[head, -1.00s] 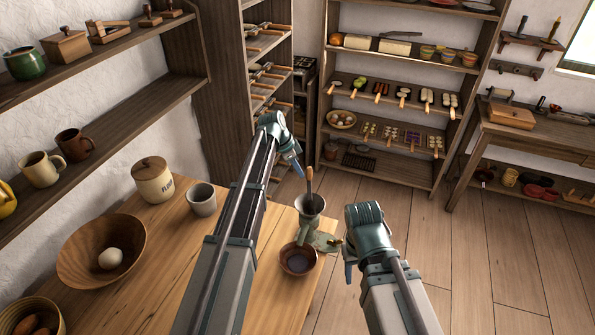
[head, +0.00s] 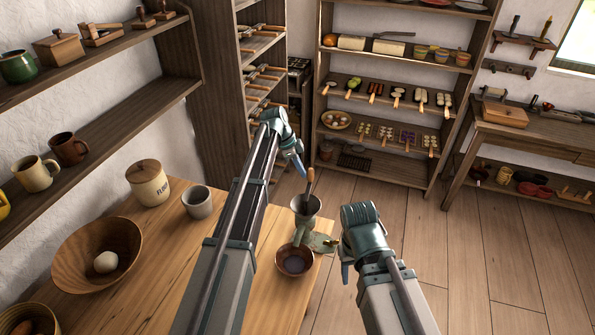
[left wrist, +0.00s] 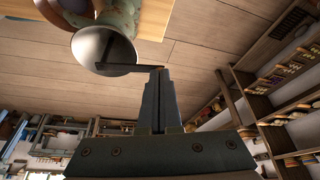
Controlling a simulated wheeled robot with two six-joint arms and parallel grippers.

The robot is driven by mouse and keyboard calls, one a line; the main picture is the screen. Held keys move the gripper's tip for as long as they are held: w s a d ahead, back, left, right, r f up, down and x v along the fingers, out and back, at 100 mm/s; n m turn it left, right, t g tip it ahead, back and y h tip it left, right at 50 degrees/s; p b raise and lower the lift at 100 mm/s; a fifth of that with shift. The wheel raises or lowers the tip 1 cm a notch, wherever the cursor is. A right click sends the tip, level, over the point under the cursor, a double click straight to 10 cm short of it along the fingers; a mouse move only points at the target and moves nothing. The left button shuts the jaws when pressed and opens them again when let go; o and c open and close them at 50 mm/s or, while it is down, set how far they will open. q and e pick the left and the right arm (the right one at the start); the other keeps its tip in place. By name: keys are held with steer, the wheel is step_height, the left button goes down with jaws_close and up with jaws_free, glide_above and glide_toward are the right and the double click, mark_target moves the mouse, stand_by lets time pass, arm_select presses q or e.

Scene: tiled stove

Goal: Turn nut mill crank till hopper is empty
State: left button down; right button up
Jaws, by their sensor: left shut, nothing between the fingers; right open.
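The green nut mill (head: 302,228) stands at the right end of the wooden table, its flared hopper (head: 306,204) on top. In the left wrist view the hopper (left wrist: 88,40) looks pale grey inside, with no nuts visible. A dark rod with a brown upper end (head: 310,174) rises from the hopper. My left gripper (head: 301,174) is shut beside this rod; its tips (left wrist: 158,72) appear close to the rod's end, contact unclear. A brown bowl (head: 281,266) sits at the mill's front. My right gripper (head: 346,272) is open, right of the mill; a small brownish knob shows between them.
The table (head: 215,250) also holds a flour jar (head: 149,186), a grey cup (head: 197,203) and a wooden bowl (head: 75,255) with a pale round thing. Wall shelves (head: 100,140) line the left. The floor (head: 480,260) to the right is clear.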

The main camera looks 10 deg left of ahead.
arm_select(q)
steer(key=d+m, duration=0.1)
steer(key=d+m+g, duration=0.1)
steer(key=m, duration=0.1)
steer(key=shift+w+d, duration=0.15)
steer(key=shift+w, duration=0.25)
steer(key=shift+d+m+g, duration=0.3)
steer(key=shift+d+m, duration=0.4)
steer(key=s+d, duration=0.5)
steer(key=d, duration=0.2)
steer(key=shift+d, duration=0.15)
step_height(320, 180, up, 13)
steer(key=p, duration=1.3)
glide_above(312, 168)
steer(key=s+d, duration=0.3)
steer(key=s, duration=0.1)
steer(key=shift+s+a+f, duration=0.1)
steer(key=shift+s+a, duration=0.05)
steer(key=shift+a, duration=0.15)
